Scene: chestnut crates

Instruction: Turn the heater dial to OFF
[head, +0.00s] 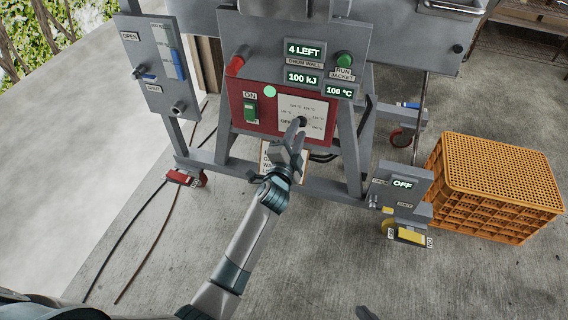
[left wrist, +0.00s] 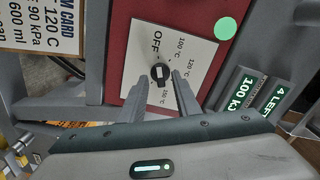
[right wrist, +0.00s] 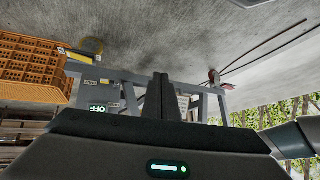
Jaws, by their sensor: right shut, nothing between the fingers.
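The heater dial (head: 301,122) is a small black knob on a white scale plate on the red panel (head: 240,97). In the left wrist view the dial (left wrist: 160,75) has OFF and several temperature marks around it. I cannot tell clearly which mark it points at. My left gripper (head: 299,128) is at the dial. Its two fingers (left wrist: 162,76) are apart, one on each side of the knob, with what look like narrow gaps; I cannot tell whether they touch it. My right gripper (right wrist: 163,80) is shut and empty, away from the panel.
A green switch (head: 250,108) marked ON and a pale green lamp (head: 269,91) are beside the dial plate. Displays above read 4 LEFT, 100 kJ and 100 °C. A small box (head: 402,184) reads OFF. An orange crate (head: 495,185) stands at right. Cables lie on the floor.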

